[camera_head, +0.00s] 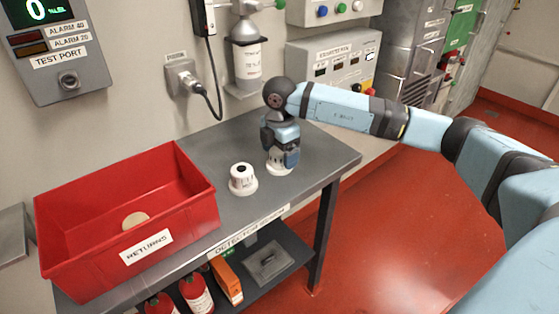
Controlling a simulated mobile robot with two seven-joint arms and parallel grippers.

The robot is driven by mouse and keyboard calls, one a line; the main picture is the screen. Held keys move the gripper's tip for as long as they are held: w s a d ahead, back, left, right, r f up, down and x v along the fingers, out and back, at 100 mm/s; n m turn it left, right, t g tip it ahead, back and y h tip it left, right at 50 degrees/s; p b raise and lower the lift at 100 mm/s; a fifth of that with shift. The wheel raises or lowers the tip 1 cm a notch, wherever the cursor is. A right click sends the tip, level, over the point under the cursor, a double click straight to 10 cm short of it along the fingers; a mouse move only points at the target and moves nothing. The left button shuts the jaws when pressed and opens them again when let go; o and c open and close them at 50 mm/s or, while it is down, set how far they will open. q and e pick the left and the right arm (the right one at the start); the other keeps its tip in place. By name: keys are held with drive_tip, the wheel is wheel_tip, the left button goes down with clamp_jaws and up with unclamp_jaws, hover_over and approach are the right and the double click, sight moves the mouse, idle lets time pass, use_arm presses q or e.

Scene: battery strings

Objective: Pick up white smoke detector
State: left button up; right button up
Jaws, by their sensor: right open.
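One white smoke detector (242,181) with a dark spot on top stands on the grey bench (222,148), left of my right gripper. A second white round detector (279,168) stands on the bench directly below my right gripper (281,160), which points down over it. The gripper is open, with its fingers at the detector's upper part. The gripper hides most of this detector, and I cannot tell whether the fingers touch it. My left gripper is not in view.
A red bin (185,213) with a label stands on the bench's left, a pale disc (135,220) inside. A gas cylinder (248,62) and a plug with cable (184,78) are on the wall behind. Red extinguishers (196,293) are on the lower shelf.

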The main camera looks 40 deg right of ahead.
drive_tip(key=shift+f, duration=0.1)
drive_tip(key=c, duration=1.1)
drive_tip(key=shift+o, duration=0.2)
